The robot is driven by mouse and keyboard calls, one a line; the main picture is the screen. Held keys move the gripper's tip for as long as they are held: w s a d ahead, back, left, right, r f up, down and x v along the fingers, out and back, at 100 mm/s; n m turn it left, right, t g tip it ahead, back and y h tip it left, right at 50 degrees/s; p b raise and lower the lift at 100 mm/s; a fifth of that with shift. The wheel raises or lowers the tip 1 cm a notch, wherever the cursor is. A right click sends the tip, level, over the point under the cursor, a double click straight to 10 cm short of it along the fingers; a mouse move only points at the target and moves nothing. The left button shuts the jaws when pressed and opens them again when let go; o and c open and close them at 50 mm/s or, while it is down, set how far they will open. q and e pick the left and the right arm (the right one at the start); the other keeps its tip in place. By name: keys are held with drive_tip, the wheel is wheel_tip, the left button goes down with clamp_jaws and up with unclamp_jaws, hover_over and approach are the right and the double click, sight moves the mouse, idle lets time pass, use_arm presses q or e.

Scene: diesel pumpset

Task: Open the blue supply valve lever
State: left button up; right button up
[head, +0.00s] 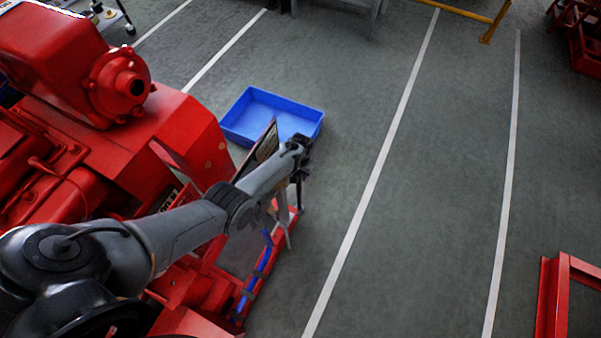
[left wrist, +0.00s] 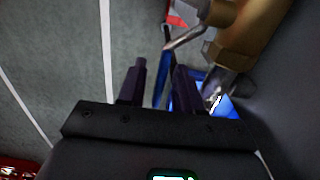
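My left gripper (head: 298,188) hangs at the end of the grey arm, over the outer edge of the red pumpset. In the left wrist view its two dark fingers (left wrist: 158,80) stand apart. A thin blue bar (left wrist: 161,82), perhaps the valve lever, shows in the gap between them; whether they touch it I cannot tell. A brass-coloured valve body or fitting (left wrist: 250,35) with a metal stem lies just beyond, at upper right. In the head view a blue strip (head: 262,262) runs below the gripper, partly hidden. My right gripper is not in view.
The red pumpset (head: 60,60) fills the left side. A blue tray (head: 245,125) lies on the floor behind my left wrist. A dark panel (head: 262,150) stands close to my forearm. A red frame (head: 548,295) stands at lower right.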

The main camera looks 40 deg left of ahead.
use_arm(q)
drive_tip(key=shift+r+p, duration=0.35)
drive_tip(key=shift+r, duration=0.2)
wheel_tip(320, 180, up, 9)
drive_tip(key=p, duration=0.3)
drive_tip(key=shift+f+p, duration=0.15)
drive_tip(key=shift+p, duration=0.25)
drive_tip(key=shift+r, duration=0.5)
drive_tip(key=shift+s, duration=0.1)
